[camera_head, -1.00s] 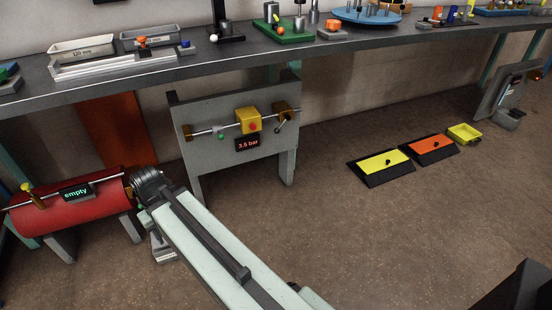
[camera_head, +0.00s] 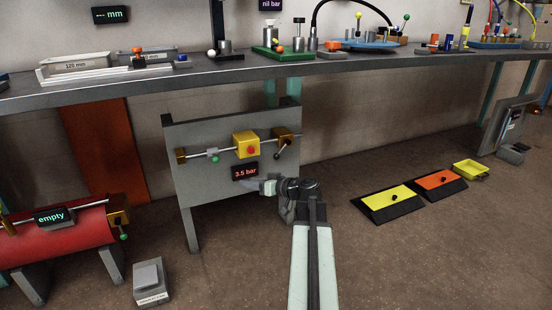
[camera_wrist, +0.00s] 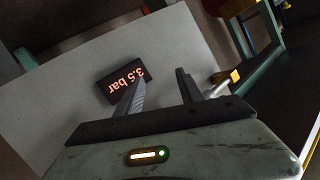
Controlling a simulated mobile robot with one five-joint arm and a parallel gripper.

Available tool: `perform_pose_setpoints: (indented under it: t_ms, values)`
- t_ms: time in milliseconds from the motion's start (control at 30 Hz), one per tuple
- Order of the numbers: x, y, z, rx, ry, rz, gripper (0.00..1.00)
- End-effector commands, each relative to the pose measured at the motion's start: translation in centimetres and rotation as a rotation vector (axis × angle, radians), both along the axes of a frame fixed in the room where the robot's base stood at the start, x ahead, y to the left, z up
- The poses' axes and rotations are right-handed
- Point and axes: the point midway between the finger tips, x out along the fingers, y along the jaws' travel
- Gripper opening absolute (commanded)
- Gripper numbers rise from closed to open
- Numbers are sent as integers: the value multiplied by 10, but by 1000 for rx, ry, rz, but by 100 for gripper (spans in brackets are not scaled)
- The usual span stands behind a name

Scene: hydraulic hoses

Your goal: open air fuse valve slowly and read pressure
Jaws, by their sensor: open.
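A grey panel (camera_head: 190,190) stands on legs below the bench. No label shows which is the air fuse valve. The pressure display (camera_head: 245,171) reads "3.5 bar"; it appears rotated in the wrist view (camera_wrist: 121,83). My gripper (camera_head: 260,187) is in front of the panel, just below the display. In the wrist view its fingers (camera_wrist: 158,84) are apart and empty.
A red tank (camera_head: 60,237) at lower left carries a display (camera_head: 54,216) reading "empty" and a brass valve with a green ball (camera_head: 122,236). A grey pedestal (camera_head: 150,280) stands on the floor. Yellow and orange pads (camera_head: 390,198) lie at right. The bench (camera_head: 130,80) overhangs behind.

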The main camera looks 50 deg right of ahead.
Motion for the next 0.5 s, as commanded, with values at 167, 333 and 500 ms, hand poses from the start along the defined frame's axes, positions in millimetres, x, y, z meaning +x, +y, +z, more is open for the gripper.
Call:
perform_pose_setpoints:
  t_ms: [167,333,500]
  values:
    - [-60,-106,46,-72,-203,-190,45]
    - [-77,-128,57,-95,-251,-237,45]
    - [-65,-128,57,-94,-250,-232,45]
